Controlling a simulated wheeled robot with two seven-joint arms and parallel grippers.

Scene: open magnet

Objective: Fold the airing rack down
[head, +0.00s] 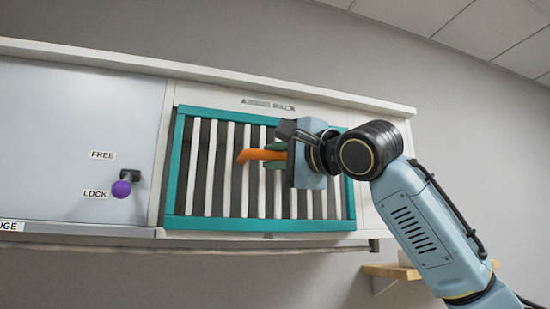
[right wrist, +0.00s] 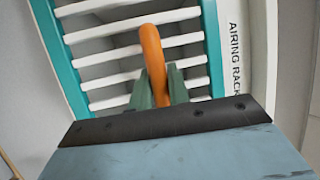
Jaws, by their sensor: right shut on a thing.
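The airing rack (head: 214,223) is a teal frame with several white slats, set nearly upright and flush in a white cabinet on the wall. An orange handle (head: 247,155) stands out from its slats near the middle. My right gripper (head: 270,155) is at the rack's front, with its green fingers on either side of the handle and shut on it. The right wrist view shows the orange handle (right wrist: 152,60) between the two fingers (right wrist: 158,92), with the slats behind. The handle's far end is partly hidden by the gripper. My left gripper is not in view.
Left of the rack is a grey panel (head: 60,130) with a purple knob (head: 121,189) by the LOCK label, below the FREE label. A ledge (head: 200,75) runs along the cabinet top. A small wooden shelf (head: 395,271) is at lower right.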

